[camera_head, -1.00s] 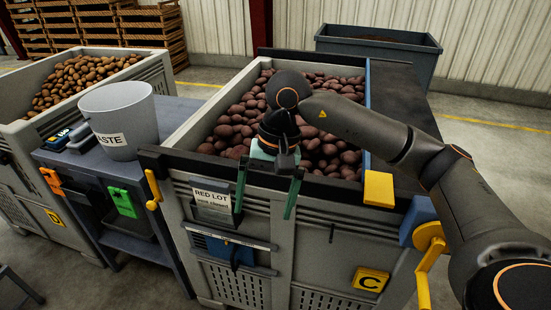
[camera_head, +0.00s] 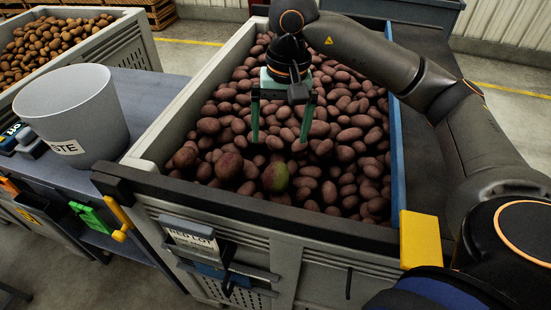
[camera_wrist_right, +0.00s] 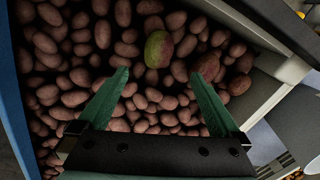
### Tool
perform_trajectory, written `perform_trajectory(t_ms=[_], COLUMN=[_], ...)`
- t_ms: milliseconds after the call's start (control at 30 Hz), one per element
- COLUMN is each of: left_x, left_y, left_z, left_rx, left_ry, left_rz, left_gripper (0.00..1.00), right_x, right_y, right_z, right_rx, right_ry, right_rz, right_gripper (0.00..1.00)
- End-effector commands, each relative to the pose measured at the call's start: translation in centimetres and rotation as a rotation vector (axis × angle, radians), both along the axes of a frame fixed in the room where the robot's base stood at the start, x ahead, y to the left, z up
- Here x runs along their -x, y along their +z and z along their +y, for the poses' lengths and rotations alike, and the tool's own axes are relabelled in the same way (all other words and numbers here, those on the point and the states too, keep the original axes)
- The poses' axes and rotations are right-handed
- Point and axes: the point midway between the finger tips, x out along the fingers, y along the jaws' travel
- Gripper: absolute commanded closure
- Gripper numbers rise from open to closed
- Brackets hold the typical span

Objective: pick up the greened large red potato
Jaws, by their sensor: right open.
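The greened large red potato (camera_head: 275,177) lies on top of the red potatoes near the front wall of the crate (camera_head: 240,205). It is partly green and partly reddish. In the right wrist view the greened potato (camera_wrist_right: 158,49) lies ahead of the fingertips, a little left of centre between them. My right gripper (camera_head: 280,138) is open and empty, with its green fingers pointing down above the potatoes, behind the greened one in the head view. It also shows in the right wrist view (camera_wrist_right: 163,80). My left gripper is not in view.
A grey waste bin (camera_head: 70,115) stands on the side table (camera_head: 140,95) left of the crate. A crate of brown potatoes (camera_head: 110,50) is at the far left. A yellow block (camera_head: 420,239) is at the crate's front right corner. Crate walls surround the red potatoes.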

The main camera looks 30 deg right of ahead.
Motion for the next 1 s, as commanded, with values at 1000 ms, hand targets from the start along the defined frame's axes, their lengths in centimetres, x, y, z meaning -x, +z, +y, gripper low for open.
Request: perform_trajectory(t_ms=[1000], left_x=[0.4], left_y=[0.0], left_z=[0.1], left_rx=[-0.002], left_ry=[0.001], left_rz=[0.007], left_gripper=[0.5], right_x=[-0.1], right_y=[-12.1], right_z=[0.7], right_rx=[-0.002], right_ry=[-0.001], right_rz=[0.003], right_gripper=[0.0])
